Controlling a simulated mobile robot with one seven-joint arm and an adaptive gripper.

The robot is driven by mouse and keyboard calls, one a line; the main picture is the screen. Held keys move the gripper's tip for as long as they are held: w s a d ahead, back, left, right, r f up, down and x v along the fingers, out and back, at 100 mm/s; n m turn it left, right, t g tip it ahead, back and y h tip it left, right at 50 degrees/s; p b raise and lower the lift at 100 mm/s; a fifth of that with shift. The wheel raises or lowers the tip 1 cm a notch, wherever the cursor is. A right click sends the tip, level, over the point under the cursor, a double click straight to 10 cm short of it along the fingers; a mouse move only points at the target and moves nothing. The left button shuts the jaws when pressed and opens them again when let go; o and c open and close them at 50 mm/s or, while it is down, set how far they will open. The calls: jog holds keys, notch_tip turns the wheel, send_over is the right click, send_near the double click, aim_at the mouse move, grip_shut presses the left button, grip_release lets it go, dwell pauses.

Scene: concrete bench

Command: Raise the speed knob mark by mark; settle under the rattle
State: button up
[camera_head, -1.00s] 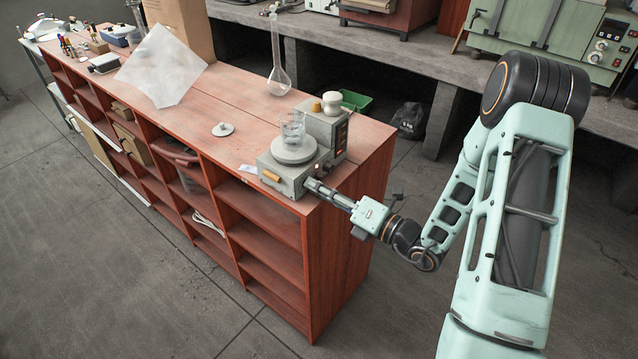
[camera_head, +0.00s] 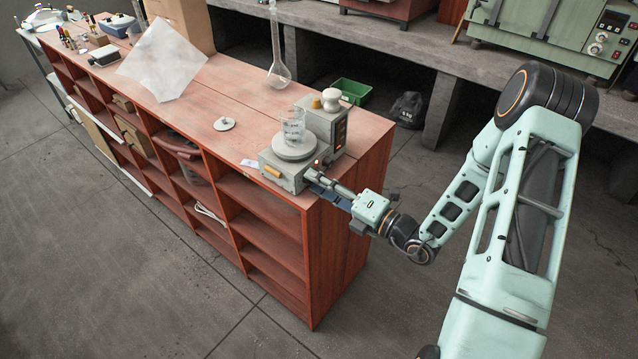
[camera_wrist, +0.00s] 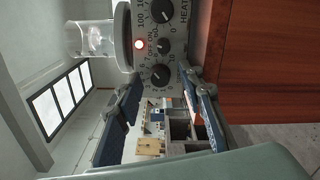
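The grey hotplate stirrer (camera_head: 284,172) stands at the bench's near right corner. A glass beaker (camera_head: 292,128) sits on its round plate; in the wrist view the beaker (camera_wrist: 92,38) holds clear liquid, and I cannot tell whether it is rattling. The knob's exact mark is too small to read.
A white-lidded jar (camera_head: 331,97) and an amber-capped bottle (camera_head: 316,103) stand behind the plate. A round-bottomed flask (camera_head: 279,74), a small white lid (camera_head: 224,124) and a paper sheet (camera_head: 163,62) are farther off on the red bench. Floor in front is free.

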jog(key=shift+d, duration=0.1)
jog(key=v, duration=1.2)
